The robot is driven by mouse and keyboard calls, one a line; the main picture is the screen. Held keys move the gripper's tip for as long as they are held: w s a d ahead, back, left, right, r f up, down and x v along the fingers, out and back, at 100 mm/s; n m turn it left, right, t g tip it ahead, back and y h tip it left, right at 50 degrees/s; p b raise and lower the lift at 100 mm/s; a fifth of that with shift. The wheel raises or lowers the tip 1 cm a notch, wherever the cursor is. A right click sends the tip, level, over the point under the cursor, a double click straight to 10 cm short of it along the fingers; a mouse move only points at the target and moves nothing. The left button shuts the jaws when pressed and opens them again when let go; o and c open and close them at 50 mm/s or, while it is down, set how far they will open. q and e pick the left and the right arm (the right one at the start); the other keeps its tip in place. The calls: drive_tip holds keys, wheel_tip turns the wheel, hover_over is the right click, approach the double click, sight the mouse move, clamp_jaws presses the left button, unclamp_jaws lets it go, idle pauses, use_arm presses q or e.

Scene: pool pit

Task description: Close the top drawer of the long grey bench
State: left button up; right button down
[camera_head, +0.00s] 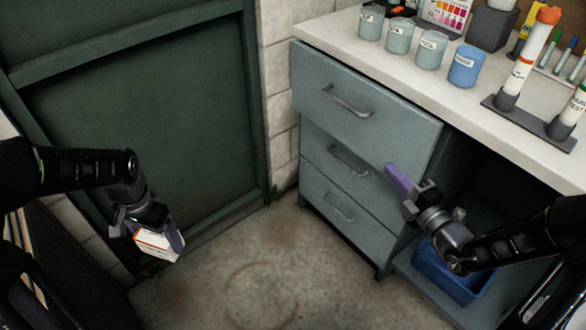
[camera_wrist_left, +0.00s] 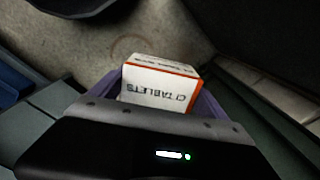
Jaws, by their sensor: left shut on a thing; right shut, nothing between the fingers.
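The long grey bench (camera_head: 520,135) stands at the right with a stack of three drawers. Its top drawer (camera_head: 385,115) has a bar handle (camera_head: 347,103) and its front sticks out a little past the lower drawer fronts. My right gripper (camera_head: 392,172) is shut and empty, with its purple fingers close to the drawer fronts, below the top drawer's right end. I cannot tell whether it touches them. My left gripper (camera_head: 155,240) is shut on a white and orange tablets box (camera_wrist_left: 158,85), at the left, away from the bench.
Labelled beakers (camera_head: 432,50), a blue cup (camera_head: 466,66) and upright tubes (camera_head: 527,55) stand on the benchtop. A blue bin (camera_head: 450,275) sits in the open bay. A dark green door (camera_head: 150,110) is at the left. The concrete floor between is clear.

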sight(409, 150)
use_arm(q)
drive_tip(key=shift+f, duration=0.4)
use_arm(e)
drive_tip(key=w, duration=0.2)
drive_tip(key=w+d, duration=0.1)
drive_tip(key=w, duration=0.1)
drive_tip(key=shift+w+d, duration=0.15)
drive_tip(key=shift+w, duration=0.05)
use_arm(q)
drive_tip(key=shift+b, duration=0.3)
use_arm(e)
drive_tip(key=shift+w+d, duration=0.3)
